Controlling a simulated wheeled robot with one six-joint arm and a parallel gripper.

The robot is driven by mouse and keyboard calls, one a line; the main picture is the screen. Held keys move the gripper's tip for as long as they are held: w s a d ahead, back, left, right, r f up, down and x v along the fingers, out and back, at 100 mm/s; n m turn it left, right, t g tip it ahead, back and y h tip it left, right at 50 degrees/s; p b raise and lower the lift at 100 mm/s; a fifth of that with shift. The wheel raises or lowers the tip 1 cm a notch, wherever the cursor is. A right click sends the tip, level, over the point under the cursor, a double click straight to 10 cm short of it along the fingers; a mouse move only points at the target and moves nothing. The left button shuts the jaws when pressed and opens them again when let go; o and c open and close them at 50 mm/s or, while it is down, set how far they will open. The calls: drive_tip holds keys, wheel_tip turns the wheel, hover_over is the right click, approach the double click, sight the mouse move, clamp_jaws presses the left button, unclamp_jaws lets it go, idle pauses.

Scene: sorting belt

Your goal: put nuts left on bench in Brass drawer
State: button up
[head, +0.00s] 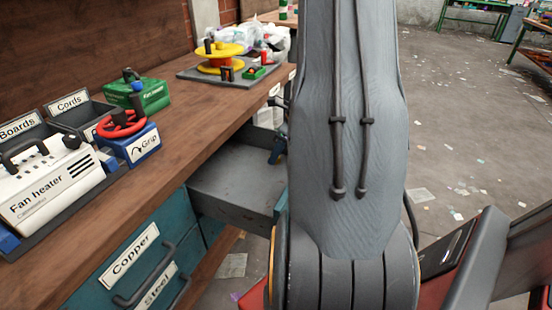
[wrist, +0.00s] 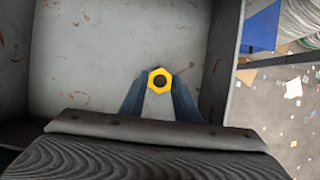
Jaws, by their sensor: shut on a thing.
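A yellow hex nut (wrist: 160,75) is held between the blue fingertips of my gripper (wrist: 159,90) in the wrist view. My gripper is shut on it. Below and around the nut is the grey inside of an open drawer (wrist: 90,55). The nut appears over the drawer floor, toward its right wall; its exact height is hard to tell. In the head view the open drawer (head: 232,180) sticks out from the bench, and my arm hides part of it and most of my gripper. No label shows on this drawer. The visible drawer floor looks empty.
The wooden bench (head: 195,110) carries a fan heater (head: 52,180), bins marked Boards and Cords, a green box (head: 150,95), a blue Grip box (head: 143,147) and a yellow spool (head: 220,57). Closed drawers marked Copper (head: 130,252) and Steel are nearer.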

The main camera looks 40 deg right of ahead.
drive_tip(key=shift+f, duration=0.65)
drive_tip(key=shift+f, duration=0.1)
drive_tip(key=shift+f+b, duration=0.3)
drive_tip(key=shift+f, duration=0.05)
drive_tip(key=shift+f, duration=0.2)
drive_tip(key=o, duration=1.1)
drive_tip(key=shift+r, duration=0.15)
